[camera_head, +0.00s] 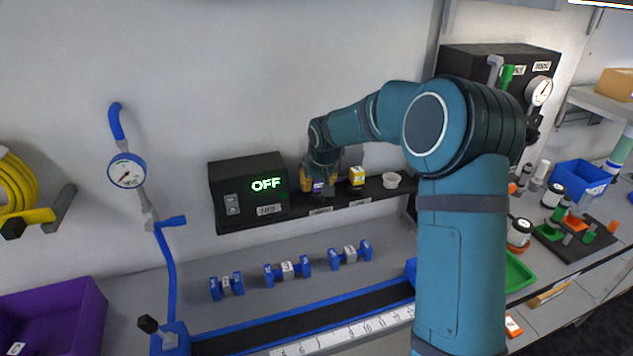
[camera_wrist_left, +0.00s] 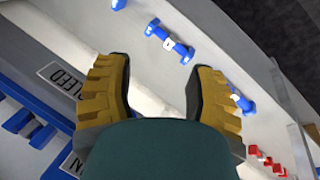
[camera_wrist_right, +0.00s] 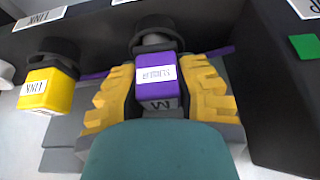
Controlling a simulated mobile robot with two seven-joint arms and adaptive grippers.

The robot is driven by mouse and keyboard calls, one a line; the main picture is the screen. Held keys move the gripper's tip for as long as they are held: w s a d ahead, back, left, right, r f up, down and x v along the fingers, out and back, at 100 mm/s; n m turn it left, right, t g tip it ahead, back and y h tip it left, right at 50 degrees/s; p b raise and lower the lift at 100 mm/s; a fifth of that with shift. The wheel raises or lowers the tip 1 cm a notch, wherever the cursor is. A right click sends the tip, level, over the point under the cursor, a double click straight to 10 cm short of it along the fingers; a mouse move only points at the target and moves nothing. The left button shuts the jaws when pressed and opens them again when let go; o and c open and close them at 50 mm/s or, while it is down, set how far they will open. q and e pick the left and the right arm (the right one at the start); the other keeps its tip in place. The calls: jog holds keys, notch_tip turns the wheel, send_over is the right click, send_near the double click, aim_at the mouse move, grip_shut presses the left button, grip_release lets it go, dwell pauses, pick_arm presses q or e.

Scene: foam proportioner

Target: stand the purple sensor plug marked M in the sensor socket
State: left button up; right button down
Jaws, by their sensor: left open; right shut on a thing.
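The purple sensor plug (camera_wrist_right: 155,75), with a white label and an M on its end, is held between the yellow fingers of my right gripper (camera_wrist_right: 160,85). In the right wrist view its grey stem points to a dark round socket (camera_wrist_right: 153,27); I cannot tell how far it is in. In the head view my right gripper (camera_head: 320,182) is at the black shelf beside the OFF box, with the purple plug (camera_head: 318,186) partly hidden. My left gripper (camera_wrist_left: 155,75) shows only in its own wrist view, open and empty, above blue-ended blocks.
A yellow plug (camera_head: 357,176) labelled LINK stands close right of my right gripper. A white cup (camera_head: 391,181) is beyond it on the shelf (camera_head: 335,206). The black box (camera_head: 248,186) reads OFF. Several blue-ended blocks (camera_head: 287,271) lie on the grey bench below.

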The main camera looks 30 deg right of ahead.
jog(key=shift+f, duration=0.2)
jog(key=c, duration=1.1)
grip_release()
jog(key=shift+r, duration=0.1)
jog(key=shift+p+v, duration=2.35)
jog(key=shift+v, duration=3.1)
